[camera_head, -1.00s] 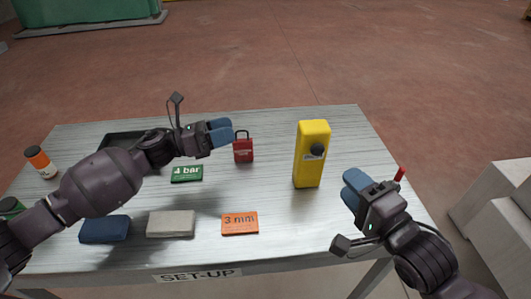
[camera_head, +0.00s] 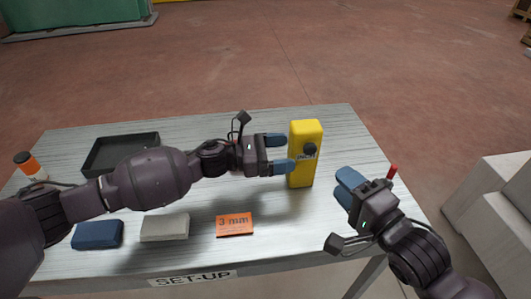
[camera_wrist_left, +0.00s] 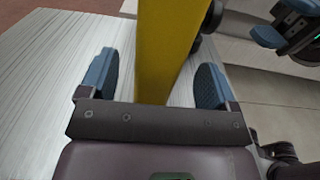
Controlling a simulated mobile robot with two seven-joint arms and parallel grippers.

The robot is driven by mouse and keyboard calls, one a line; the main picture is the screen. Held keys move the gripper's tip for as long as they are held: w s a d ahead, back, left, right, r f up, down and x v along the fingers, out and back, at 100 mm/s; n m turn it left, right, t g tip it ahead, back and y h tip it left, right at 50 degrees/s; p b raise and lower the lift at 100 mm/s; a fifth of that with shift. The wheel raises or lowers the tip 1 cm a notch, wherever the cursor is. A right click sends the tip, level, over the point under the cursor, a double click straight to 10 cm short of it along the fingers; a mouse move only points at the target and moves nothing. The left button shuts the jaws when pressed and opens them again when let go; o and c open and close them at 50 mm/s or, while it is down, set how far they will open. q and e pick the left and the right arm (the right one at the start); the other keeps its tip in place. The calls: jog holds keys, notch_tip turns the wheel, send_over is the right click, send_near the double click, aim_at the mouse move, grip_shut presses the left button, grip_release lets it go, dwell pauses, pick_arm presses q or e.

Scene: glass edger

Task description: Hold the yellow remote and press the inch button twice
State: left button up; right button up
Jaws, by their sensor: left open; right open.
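The yellow remote (camera_head: 304,168) stands upright on the table, with a round black inch button (camera_head: 309,150) on its face. My left gripper (camera_head: 281,154) is open at the remote's left side, its blue fingertips reaching to it. In the left wrist view the yellow remote (camera_wrist_left: 163,50) stands between the two open fingers (camera_wrist_left: 157,82), with gaps on both sides. My right gripper (camera_head: 346,188) is open and empty, to the right of the remote and apart from it. It also shows at the top right of the left wrist view (camera_wrist_left: 275,22).
On the table (camera_head: 200,270) lie a black tray (camera_head: 90,165), a blue block (camera_head: 97,235), a grey block (camera_head: 165,228) and an orange "3 mm" card (camera_head: 234,225). An orange-capped bottle (camera_head: 27,165) stands far left. A thin red upright piece (camera_head: 392,172) shows behind my right gripper.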

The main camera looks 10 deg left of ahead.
aim_at(303, 150)
pick_arm(q)
jog(key=shift+x, duration=2.65)
jog(key=c, duration=1.2)
pick_arm(e)
jog(key=shift+c, duration=0.3)
pick_arm(q)
jog(key=shift+c, duration=0.2)
pick_arm(e)
grip_shut()
